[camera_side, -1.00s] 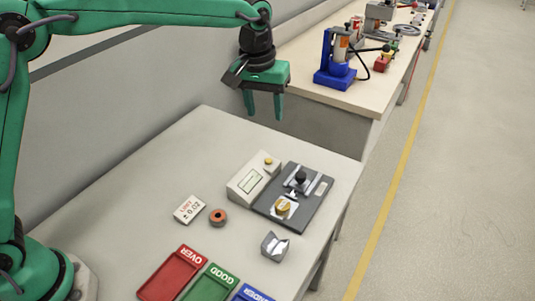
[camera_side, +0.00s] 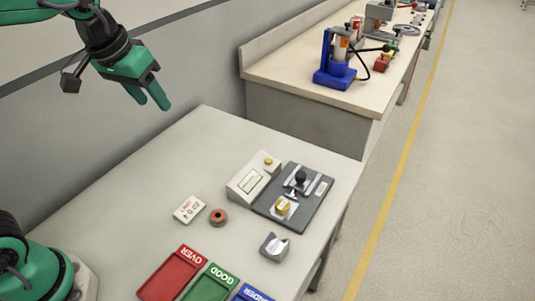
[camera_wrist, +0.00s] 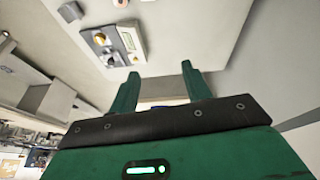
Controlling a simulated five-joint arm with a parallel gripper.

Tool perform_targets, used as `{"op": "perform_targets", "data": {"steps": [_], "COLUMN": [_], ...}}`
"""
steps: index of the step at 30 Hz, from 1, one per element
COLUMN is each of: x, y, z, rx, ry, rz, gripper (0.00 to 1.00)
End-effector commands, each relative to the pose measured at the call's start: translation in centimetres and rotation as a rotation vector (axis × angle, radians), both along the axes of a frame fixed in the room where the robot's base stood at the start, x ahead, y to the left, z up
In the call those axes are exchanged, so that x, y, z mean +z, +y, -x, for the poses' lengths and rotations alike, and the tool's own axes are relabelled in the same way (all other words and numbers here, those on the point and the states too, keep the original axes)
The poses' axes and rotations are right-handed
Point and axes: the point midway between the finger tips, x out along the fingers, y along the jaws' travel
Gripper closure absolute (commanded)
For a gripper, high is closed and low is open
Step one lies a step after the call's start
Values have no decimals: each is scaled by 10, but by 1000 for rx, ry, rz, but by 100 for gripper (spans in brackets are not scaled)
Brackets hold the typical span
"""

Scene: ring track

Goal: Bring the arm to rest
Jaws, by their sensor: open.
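My green gripper (camera_side: 152,97) is in the upper left of the side view, high above the far left part of the table (camera_side: 150,185). Its fingers are apart with nothing between them. In the wrist view my gripper (camera_wrist: 160,85) shows two separate fingers, with the table beyond them. Nothing on the table is touched by it.
On the table are a gauge box (camera_side: 253,178), a dark plate (camera_side: 312,208) with a brass-coloured part, an orange-brown ring (camera_side: 218,217), a small label block (camera_side: 188,209), a grey V-block (camera_side: 275,246), and red (camera_side: 172,273), green (camera_side: 208,285) and blue (camera_side: 250,294) trays. A second bench (camera_side: 300,78) stands behind.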

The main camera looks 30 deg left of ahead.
Motion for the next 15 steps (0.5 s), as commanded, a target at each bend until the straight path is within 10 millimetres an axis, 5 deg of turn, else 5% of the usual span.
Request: {"op": "perform_targets", "data": {"steps": [15], "x": [-32], "y": [39], "z": [94], "rx": [-45], "ry": [-122], "rz": [-59], "gripper": [52]}}
